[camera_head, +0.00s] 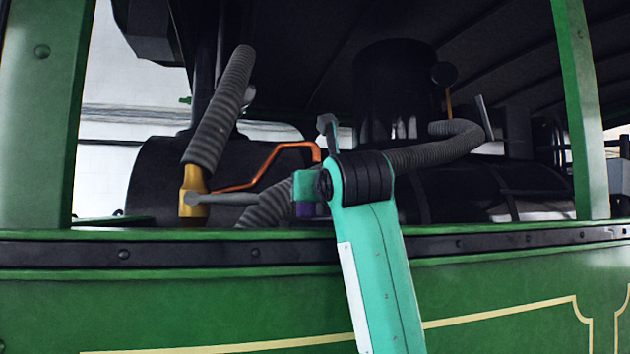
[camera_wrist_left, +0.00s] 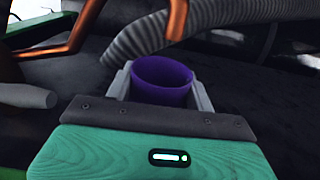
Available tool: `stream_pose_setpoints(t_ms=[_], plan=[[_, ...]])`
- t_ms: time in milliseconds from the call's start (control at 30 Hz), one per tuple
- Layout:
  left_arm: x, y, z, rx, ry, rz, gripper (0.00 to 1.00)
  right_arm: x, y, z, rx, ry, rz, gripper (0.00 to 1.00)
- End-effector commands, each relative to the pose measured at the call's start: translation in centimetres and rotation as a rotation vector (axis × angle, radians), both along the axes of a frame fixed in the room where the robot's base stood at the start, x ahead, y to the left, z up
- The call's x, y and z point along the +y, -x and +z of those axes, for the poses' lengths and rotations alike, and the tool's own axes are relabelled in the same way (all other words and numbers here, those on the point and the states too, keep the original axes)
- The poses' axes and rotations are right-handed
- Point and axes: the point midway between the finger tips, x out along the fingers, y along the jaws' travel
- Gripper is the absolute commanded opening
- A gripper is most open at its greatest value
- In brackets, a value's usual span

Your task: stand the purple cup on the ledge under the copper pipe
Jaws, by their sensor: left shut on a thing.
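The purple cup (camera_wrist_left: 163,82) is between the two grey fingers of my left gripper (camera_wrist_left: 162,92), open rim up, in the left wrist view. In the head view only a small purple patch of the cup (camera_head: 305,210) shows under my left gripper (camera_head: 307,190); the gripper hides the rest. The copper pipe (camera_head: 250,177) bends upward to the left of the gripper; copper tubing (camera_wrist_left: 75,38) also shows beyond the cup in the left wrist view. A green ledge (camera_head: 160,235) runs below the pipe, in front of the engine. My right gripper is out of view.
Another ribbed hose (camera_head: 440,153) passes behind my arm. Green posts (camera_head: 45,110) stand at both sides.

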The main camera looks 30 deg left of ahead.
Motion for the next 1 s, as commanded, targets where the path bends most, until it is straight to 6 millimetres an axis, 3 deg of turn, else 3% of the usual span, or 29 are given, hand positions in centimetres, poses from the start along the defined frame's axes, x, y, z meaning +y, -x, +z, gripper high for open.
stream_pose_setpoints(t_ms=[500,533,600,1000], plan=[[-0.1,0.09,-0.96,-0.001,-0.001,0.0,0.26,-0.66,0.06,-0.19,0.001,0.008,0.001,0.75],[-0.08,0.1,-0.77,-0.001,-0.001,0.0,0.59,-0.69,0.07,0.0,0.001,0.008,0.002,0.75],[-0.08,0.1,-0.74,-0.001,-0.001,0.0,0.73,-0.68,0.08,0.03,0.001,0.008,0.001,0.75],[-0.08,0.11,-0.19,-0.001,-0.001,0.0,0.75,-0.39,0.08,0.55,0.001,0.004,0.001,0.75]])
